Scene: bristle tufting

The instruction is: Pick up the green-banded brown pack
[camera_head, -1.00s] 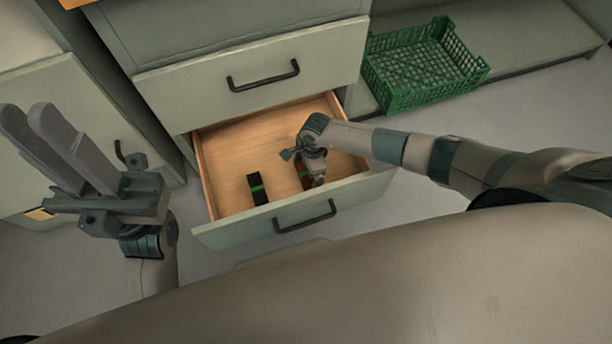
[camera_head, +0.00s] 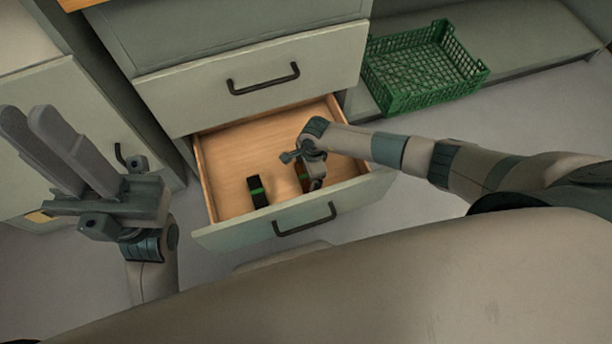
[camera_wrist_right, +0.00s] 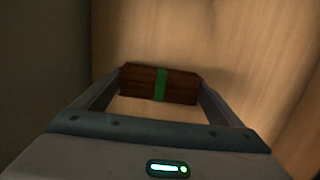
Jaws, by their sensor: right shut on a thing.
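The green-banded brown pack (camera_wrist_right: 160,84) shows in the right wrist view as a dark brown wooden-looking block with a green band around its middle. It lies crosswise between the two fingers of my right gripper (camera_wrist_right: 157,88), which is shut on its ends. In the head view my right gripper (camera_head: 312,182) is down inside the open drawer (camera_head: 230,160), and it mostly hides the pack. Whether the pack touches the drawer floor is hard to tell. My left gripper (camera_head: 32,128) is raised at the far left, away from the drawer, with nothing visible in it.
A shut drawer (camera_head: 255,75) is above. An empty green crate (camera_head: 425,68) sits at the upper right.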

